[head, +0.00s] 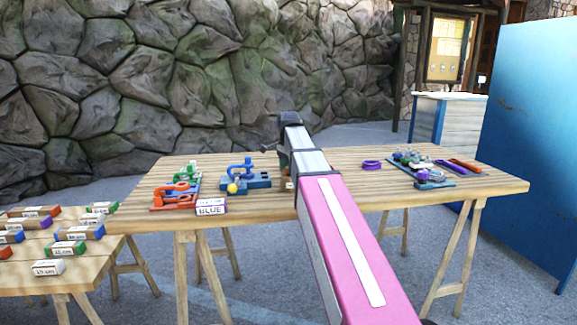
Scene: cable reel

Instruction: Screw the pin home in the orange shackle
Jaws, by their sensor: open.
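The orange shackle (174,196) lies at the left front of the wooden table, on what looks like an orange-red base. Its pin is too small to make out, so I cannot tell how it sits. My arm reaches out over the table's middle. My gripper (284,160) is the dark part at its far end, mostly hidden behind my own arm. It is open, to the right of the orange shackle and apart from it. I cannot see anything between its fingers.
A green shackle (187,173) and a blue shackle (241,169) stand close by, with a yellow ball (232,188). A white sign reading BLUE (211,206) stands at the front edge. A purple ring (371,165) and a cluttered blue tray (437,184) are at right.

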